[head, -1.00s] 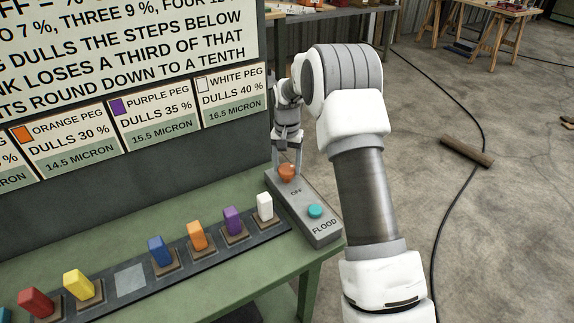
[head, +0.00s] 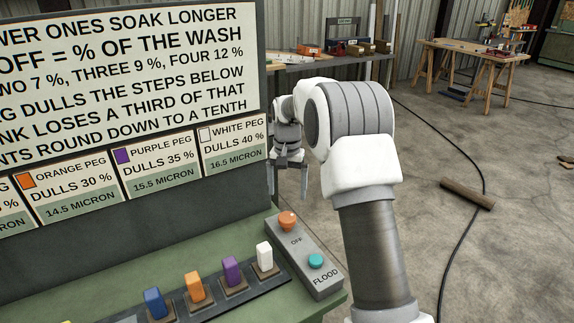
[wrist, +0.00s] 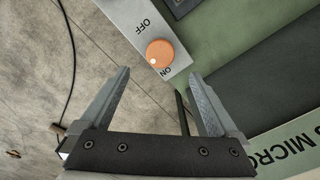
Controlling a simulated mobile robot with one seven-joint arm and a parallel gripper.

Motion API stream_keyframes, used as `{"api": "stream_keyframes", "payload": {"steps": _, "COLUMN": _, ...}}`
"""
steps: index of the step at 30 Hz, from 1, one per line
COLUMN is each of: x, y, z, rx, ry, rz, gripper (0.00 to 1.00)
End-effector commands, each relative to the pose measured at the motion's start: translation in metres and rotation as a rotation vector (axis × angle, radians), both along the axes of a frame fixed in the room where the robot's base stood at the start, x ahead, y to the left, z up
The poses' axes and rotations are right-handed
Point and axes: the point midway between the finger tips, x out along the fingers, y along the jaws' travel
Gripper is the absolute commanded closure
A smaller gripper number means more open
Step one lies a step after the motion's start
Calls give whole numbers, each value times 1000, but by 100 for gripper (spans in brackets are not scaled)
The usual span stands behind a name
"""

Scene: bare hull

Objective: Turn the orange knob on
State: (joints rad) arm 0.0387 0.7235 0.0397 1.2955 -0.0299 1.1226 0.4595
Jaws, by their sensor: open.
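The orange knob (head: 287,221) sits at the far end of a grey control box (head: 328,288), beside the label OFF. In the wrist view the knob (wrist: 161,53) lies between the printed words OFF and ON, and a small white dot on it is toward the ON side. My gripper (head: 288,194) is above the knob, clear of it, with the fingers pointing down. In the wrist view my gripper (wrist: 160,75) is open, with nothing between its fingers. A teal button (head: 316,261) sits at the near end of the box, by the word FLOOD.
A row of coloured pegs, among them a white peg (head: 264,257) and a purple peg (head: 232,271), stands left of the box on the green bench (head: 240,310). A sign board (head: 120,60) rises behind. Open floor lies to the right.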

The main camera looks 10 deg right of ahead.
Motion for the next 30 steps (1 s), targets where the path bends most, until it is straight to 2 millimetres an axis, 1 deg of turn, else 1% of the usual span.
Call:
{"api": "stream_keyframes", "payload": {"steps": 1, "x": 1, "y": 0, "z": 15, "rx": 0, "ry": -4, "rz": 0, "gripper": 4}}
{"api": "stream_keyframes", "payload": {"steps": 3, "x": 1, "y": 0, "z": 31, "rx": 0, "ry": -4, "rz": 0, "gripper": 4}}
{"api": "stream_keyframes", "payload": {"steps": 6, "x": 1, "y": 1, "z": 51, "rx": 1, "ry": -4, "rz": 0, "gripper": 4}}
{"api": "stream_keyframes", "payload": {"steps": 10, "x": 1, "y": 1, "z": 70, "rx": 1, "ry": -3, "rz": 0, "gripper": 4}}
{"api": "stream_keyframes", "payload": {"steps": 15, "x": 0, "y": 1, "z": 80, "rx": 1, "ry": 0, "rz": 1, "gripper": 4}}
{"api": "stream_keyframes", "payload": {"steps": 26, "x": -1, "y": 1, "z": 82, "rx": 0, "ry": -1, "rz": 2, "gripper": 4}}
{"api": "stream_keyframes", "payload": {"steps": 28, "x": -4, "y": 1, "z": 88, "rx": 0, "ry": -9, "rz": 6, "gripper": 4}}
{"api": "stream_keyframes", "payload": {"steps": 30, "x": -10, "y": 1, "z": 98, "rx": -1, "ry": -23, "rz": 18, "gripper": 4}}
